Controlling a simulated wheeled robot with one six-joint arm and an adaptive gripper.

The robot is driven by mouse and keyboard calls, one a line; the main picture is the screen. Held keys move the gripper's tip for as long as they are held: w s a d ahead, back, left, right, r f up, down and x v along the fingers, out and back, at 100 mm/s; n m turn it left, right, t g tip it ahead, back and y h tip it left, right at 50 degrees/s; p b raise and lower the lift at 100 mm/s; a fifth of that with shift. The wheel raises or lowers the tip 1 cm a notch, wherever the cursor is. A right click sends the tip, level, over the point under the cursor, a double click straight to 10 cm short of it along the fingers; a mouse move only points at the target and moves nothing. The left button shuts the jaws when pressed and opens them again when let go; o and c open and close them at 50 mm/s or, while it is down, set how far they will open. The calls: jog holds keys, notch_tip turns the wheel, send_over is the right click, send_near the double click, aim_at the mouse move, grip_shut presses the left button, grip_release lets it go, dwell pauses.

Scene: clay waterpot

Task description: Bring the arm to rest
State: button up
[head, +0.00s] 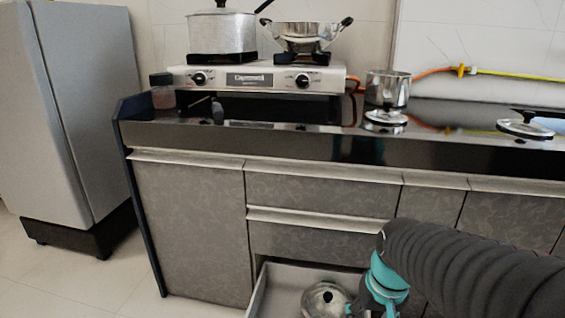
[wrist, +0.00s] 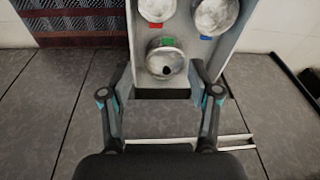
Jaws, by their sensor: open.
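My gripper (wrist: 161,68) is open and empty in the wrist view, with its two dark fingers spread apart. Between and beyond the fingertips is an open drawer (wrist: 140,50) holding round metal items. In the head view my dark ribbed arm reaches in from the lower right, down to teal parts near the open drawer (head: 258,290). The fingers are not clear in the head view. A shiny round metal item with a dark knob (head: 326,298) lies in the drawer, left of my arm.
In the drawer, round items sit by red, blue and green patches. On the black counter are a stove (head: 258,79) with a lidded pot (head: 222,32) and a two-handled pan (head: 303,37), a steel pot (head: 388,88), and glass lids (head: 385,117). A fridge (head: 75,100) stands left.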

jog(key=s+r+t+p, duration=0.1)
jog(key=s+r+p, duration=0.1)
jog(key=r, duration=0.4)
jog(key=s+r+n+t+p, duration=0.1)
jog(key=s+r+t+p, duration=0.1)
jog(key=s+r, duration=0.3)
jog(key=shift+a+r+t, duration=0.3)
jog(key=shift+a+r, duration=0.15)
jog(key=shift+r, duration=0.2)
